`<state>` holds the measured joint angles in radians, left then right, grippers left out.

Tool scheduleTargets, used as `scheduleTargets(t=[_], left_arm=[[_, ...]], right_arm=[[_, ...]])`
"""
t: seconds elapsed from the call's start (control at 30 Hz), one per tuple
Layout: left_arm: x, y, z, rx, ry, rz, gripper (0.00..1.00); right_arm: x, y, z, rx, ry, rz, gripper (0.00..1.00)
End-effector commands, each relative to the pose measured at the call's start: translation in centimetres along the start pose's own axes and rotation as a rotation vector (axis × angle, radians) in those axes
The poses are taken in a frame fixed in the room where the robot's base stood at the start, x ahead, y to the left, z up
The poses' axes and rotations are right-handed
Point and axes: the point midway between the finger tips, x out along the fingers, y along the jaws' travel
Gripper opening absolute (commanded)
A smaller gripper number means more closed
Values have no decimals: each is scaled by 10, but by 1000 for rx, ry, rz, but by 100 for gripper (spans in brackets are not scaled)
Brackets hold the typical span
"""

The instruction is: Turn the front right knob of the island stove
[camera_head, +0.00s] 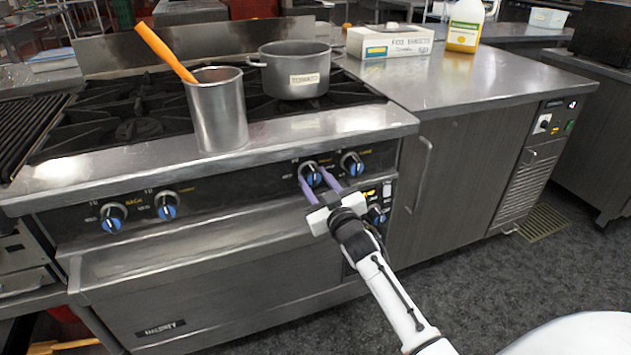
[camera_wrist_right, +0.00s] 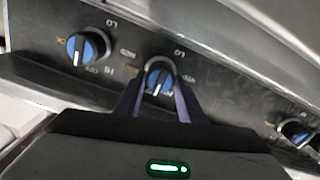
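The stove's front panel carries several knobs with blue faces. My right gripper (camera_head: 314,170) is at the left knob (camera_head: 311,175) of the pair on the panel's right half. Its two purple fingers stand apart, one on each side of that knob; contact cannot be told. The other knob of the pair (camera_head: 352,163) is just to the right, untouched. In the right wrist view the knob at the gripper (camera_wrist_right: 160,77) shows between the fingertips, and the neighbouring knob (camera_wrist_right: 88,47) is at the left. My left gripper is out of view.
A lower knob (camera_head: 377,214) sits close to the right of my gripper. Two more knobs (camera_head: 113,217) are at the panel's left. A steel pot (camera_head: 295,72) and a tall steel container (camera_head: 217,115) with an orange utensil stand on the stove. A counter (camera_head: 450,85) adjoins right.

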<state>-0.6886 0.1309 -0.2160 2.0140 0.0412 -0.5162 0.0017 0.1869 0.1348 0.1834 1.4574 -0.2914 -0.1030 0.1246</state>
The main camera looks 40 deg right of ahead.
Motion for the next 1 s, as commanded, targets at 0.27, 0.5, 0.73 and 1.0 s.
scheduleTargets(t=[0.27, 0.5, 0.73, 1.0], left_arm=[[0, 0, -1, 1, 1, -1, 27], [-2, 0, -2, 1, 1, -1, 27], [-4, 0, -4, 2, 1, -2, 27], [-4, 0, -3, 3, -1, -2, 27]], right_arm=[[0, 0, 0, -12, 0, 0, 13], [0, 0, 0, -100, -1, -1, 13], [0, -1, 0, -281, 0, -1, 13], [0, -2, 1, -539, 1, -1, 13]])
